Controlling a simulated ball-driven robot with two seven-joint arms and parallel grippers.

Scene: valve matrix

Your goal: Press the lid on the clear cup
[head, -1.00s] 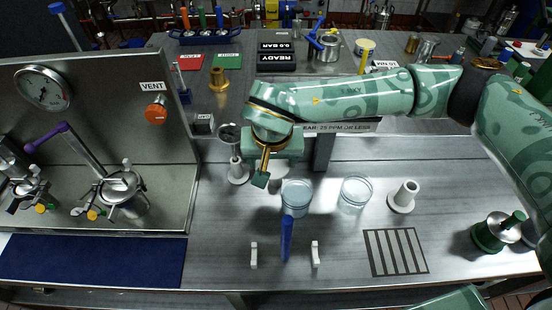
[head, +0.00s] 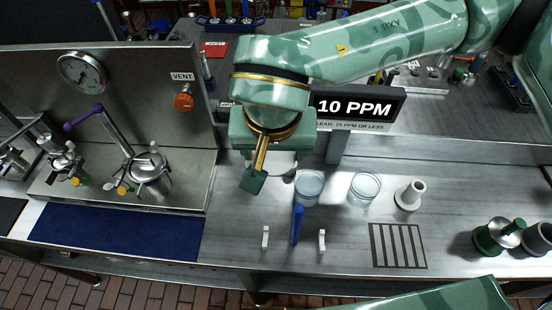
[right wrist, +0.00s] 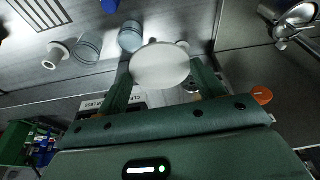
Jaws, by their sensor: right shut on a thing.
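My right gripper (head: 272,172) is shut on a round white lid (right wrist: 160,66), which lies flat between its two fingers in the right wrist view. In the head view a pale edge of the lid (head: 287,164) shows under the gripper, mostly hidden by it. One clear cup (head: 309,184) stands upright on the bench, just right of and below the gripper in the picture. A second clear cup (head: 365,186) stands to its right. Both cups appear open. The held lid is apart from both cups. My left gripper is not in view.
A blue handle (head: 297,224) stands in front of the nearer cup between two white posts. A white flanged tube (head: 409,195) and a striped plate (head: 397,245) are to the right. A sign reading 10 PPM (head: 355,106) stands behind. A steel panel (head: 130,110) is at left.

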